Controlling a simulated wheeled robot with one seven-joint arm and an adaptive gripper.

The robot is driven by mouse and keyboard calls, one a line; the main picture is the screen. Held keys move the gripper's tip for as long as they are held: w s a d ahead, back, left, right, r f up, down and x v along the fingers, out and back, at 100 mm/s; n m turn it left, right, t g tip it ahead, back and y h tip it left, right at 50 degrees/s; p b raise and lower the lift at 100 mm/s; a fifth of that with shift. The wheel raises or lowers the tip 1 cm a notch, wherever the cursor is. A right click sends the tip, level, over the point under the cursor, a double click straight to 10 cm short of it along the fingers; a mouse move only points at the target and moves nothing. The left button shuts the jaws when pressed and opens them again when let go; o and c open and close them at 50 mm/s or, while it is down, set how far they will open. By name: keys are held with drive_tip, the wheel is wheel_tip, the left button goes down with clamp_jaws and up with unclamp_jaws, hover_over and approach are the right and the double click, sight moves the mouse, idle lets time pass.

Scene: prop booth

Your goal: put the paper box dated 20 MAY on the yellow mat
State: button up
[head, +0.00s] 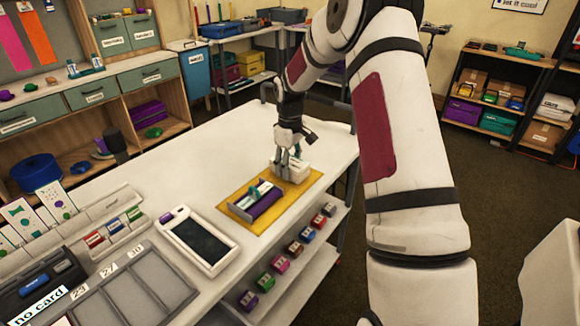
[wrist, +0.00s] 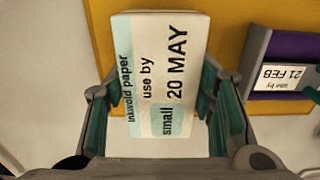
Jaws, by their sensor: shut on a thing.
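The paper box (wrist: 155,75) is white with a pale blue band, and its label reads "inkwold paper", "use by 20 MAY" and "small". My gripper (wrist: 160,110) is shut on it, one finger on each side. In the head view the paper box (head: 292,170) is at the right part of the yellow mat (head: 307,186), below my gripper (head: 290,155). The wrist view shows the yellow mat (wrist: 110,40) behind the box. I cannot tell whether the box touches the mat.
A purple and grey item (head: 256,201) labelled 21 FEB (wrist: 285,78) lies on the mat, left of the box. A white device with a dark screen (head: 198,240) lies left of the mat. Grey compartments (head: 135,290) stand at the near left. The table behind the mat is clear.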

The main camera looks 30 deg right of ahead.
drive_tip(key=shift+f, duration=0.35)
drive_tip(key=shift+f, duration=0.15)
drive_tip(key=o, duration=0.7)
